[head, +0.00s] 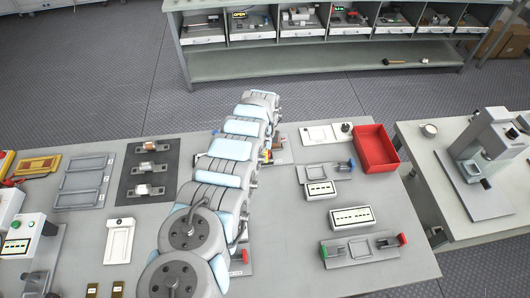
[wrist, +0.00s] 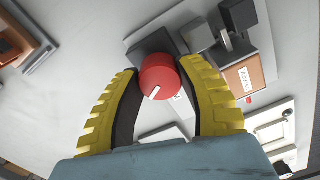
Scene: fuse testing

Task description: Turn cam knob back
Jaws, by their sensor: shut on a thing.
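The red cam knob (wrist: 158,76) is round with a white mark on its face, which points down and left in the wrist view. It sits on a grey fixture with dark blocks. My gripper (wrist: 161,70) has its yellow ribbed fingers on either side of the knob, shut on it. In the head view my arm reaches across the table and covers the gripper and this knob.
In the wrist view an orange labelled block (wrist: 243,78) lies close right of the fingers. In the head view, a red bin (head: 374,150), white display boxes (head: 352,217) and a fixture with red and green knobs (head: 362,251) stand right of my arm. A dark mat (head: 133,187) lies left.

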